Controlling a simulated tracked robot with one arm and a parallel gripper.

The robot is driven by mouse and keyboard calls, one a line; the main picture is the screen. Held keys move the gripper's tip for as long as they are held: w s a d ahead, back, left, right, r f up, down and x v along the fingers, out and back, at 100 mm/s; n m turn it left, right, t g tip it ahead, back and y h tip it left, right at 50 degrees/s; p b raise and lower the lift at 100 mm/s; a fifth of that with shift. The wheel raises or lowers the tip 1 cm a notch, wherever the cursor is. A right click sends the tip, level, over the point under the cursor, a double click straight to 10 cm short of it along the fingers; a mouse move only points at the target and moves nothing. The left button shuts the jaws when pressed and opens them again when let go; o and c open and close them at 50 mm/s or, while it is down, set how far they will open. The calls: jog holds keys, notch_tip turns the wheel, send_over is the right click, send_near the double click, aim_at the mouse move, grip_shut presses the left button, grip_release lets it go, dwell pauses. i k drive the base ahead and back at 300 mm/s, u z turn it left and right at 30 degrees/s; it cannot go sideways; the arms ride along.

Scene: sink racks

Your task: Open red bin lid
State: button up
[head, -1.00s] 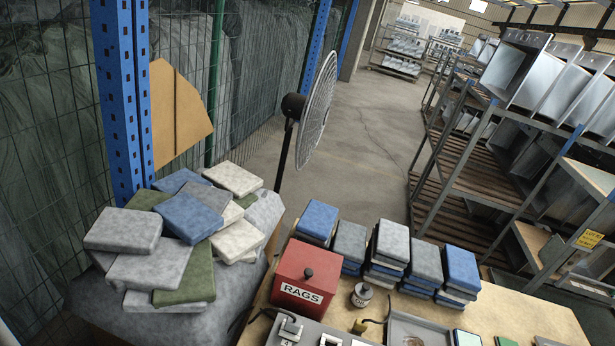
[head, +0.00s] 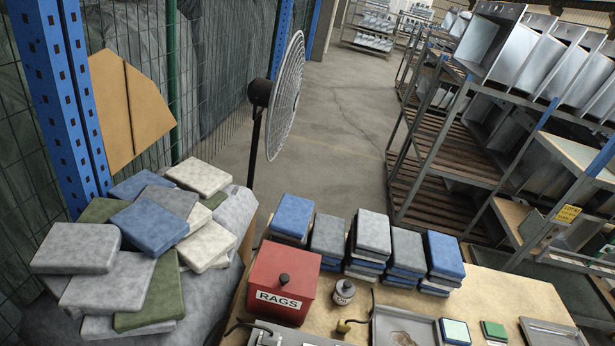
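The red bin (head: 277,305) stands on the wooden bench at the lower middle of the head view, with a white RAGS label on its front. Its red lid (head: 284,267) is on top and shut, with a small dark knob (head: 285,280) towards the front. My gripper does not show in this view, so its place relative to the bin cannot be seen.
Stacks of blue and grey folded cloths (head: 371,236) stand behind and right of the bin. A small dark container (head: 344,292) sits close to its right. A heap of cloths (head: 150,226) lies at left, with a fan (head: 287,98) behind. Sink racks (head: 450,140) line the right.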

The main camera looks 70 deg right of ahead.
aim_at(290, 270)
jog(key=i, duration=0.55)
jog(key=z, duration=1.95)
jog(key=i, duration=0.35)
jog(key=z, duration=0.4)
